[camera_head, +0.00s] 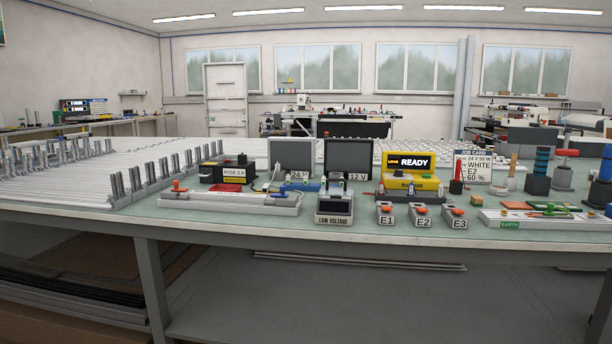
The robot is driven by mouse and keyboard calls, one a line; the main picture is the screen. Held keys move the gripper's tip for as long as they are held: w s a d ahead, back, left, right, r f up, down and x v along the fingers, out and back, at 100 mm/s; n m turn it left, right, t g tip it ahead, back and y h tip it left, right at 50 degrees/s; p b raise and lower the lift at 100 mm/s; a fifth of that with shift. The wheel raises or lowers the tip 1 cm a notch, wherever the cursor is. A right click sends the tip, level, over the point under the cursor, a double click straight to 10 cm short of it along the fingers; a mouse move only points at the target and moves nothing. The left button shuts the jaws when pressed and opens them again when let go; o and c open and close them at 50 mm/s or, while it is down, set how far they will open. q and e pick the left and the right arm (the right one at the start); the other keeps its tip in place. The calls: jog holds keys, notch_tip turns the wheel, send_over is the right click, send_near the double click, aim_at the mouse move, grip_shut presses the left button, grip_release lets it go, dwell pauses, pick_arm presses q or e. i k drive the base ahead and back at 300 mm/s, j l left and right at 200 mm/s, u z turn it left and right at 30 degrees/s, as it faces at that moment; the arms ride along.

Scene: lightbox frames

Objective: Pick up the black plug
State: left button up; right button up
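Neither of my grippers shows in the head view. I cannot tell for sure which small dark part is the black plug. A small black piece (242,159) sits at the top right of the dark box marked FUSE 5 A (212,173). Another small black piece (398,173) shows on the yellow unit (425,183) with the READY display (408,161). A white plug-like part (275,168) with a pale cable is near the grey 24 V panel (292,155). A dark 12 V panel (348,160) stands to its right.
A LOW VOLTAGE box (334,204) and blocks E1 (386,214), E2 (420,215) and E3 (455,217) line the bench's front edge. A white channel (230,200) lies left. A job card (472,166) and upright tools (540,172) stand right. Bare green bench top (90,212) shows front left.

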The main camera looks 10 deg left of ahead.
aim_at(242, 159)
jog(key=i+j, duration=0.25)
jog(key=i, duration=0.2)
jog(key=i+j, duration=0.25)
jog(key=i, duration=0.2)
jog(key=i+j, duration=0.25)
jog(key=i, duration=0.2)
